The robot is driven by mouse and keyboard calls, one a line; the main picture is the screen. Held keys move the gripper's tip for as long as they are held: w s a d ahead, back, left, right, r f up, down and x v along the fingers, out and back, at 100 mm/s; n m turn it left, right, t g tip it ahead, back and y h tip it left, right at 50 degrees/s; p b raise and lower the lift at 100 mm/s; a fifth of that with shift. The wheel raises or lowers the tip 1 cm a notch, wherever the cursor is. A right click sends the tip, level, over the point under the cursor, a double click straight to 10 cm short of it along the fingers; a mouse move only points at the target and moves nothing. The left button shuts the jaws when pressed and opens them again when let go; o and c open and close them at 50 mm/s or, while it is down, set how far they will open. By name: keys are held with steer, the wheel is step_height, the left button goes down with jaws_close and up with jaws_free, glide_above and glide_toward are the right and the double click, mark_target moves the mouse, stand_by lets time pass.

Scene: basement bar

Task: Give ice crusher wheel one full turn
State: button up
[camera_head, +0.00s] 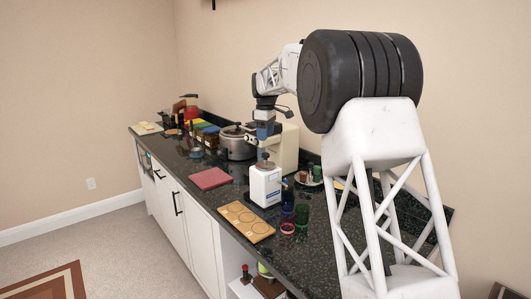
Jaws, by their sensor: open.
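A white device with a blue label, which looks like the ice crusher (266,187), stands upright on the dark counter, left of my arm's base. A small grey part on its top (264,165) may be its wheel, but it is too small to tell. My gripper (263,143) points down just above this top part. It looks open, with nothing visible in it. I cannot tell whether its fingers touch the part, and my arm hides some of the area behind.
The dark counter (224,191) bears a pink mat (210,179), a wooden board with round recesses (246,221) and coloured glasses (288,228). A cream machine (288,150) and a steel pot (236,146) stand behind the crusher. Bare counter shows left of it.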

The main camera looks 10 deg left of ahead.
mark_target(265, 153)
steer(key=shift+n, duration=0.7)
steer(key=shift+f, duration=0.1)
steer(key=shift+f, duration=3.85)
steer(key=c, duration=0.9)
steer(key=shift+c, duration=0.2)
steer(key=shift+m, duration=0.4)
